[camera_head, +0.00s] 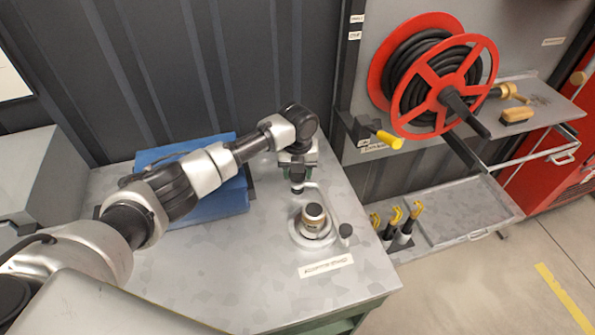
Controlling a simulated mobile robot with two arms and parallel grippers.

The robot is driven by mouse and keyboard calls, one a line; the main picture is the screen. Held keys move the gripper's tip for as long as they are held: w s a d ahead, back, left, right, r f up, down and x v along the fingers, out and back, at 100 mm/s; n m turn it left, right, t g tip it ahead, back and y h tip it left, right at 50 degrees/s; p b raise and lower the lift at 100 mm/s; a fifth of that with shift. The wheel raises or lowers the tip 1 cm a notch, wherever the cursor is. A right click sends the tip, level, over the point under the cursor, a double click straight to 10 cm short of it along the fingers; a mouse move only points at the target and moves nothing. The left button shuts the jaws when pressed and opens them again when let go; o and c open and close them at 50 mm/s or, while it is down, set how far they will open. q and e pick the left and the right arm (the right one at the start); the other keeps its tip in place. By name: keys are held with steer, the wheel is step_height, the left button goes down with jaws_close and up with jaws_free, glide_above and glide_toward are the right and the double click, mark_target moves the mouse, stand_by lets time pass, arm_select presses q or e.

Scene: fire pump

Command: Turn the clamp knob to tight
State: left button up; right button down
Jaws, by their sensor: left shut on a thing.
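The clamp (326,238) is a round grey fixture on the metal bench top. My left gripper (297,187) points down at the clamp's far left edge. It is shut on a small dark knob-like part there, largely hidden by the fingers. I cannot tell how far that part is turned. My right gripper is not in view.
A label (326,266) lies in front of the clamp. A blue case (205,200) lies behind my left arm. Yellow-handled tools (403,228) stand right of the bench. A red hose reel (432,75) hangs on the wall panel. The bench front is clear.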

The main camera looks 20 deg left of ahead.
arm_select(q)
steer(key=m+b, duration=0.1)
steer(key=m, duration=0.4)
steer(key=shift+w+r+m, duration=0.1)
steer(key=shift+r+m, duration=0.05)
steer(key=shift+m, duration=0.15)
stand_by(0.4)
steer(key=o, duration=0.9)
step_height(320, 180, up, 11)
steer(key=shift+f+b, duration=0.15)
steer(key=shift+b, duration=1.05)
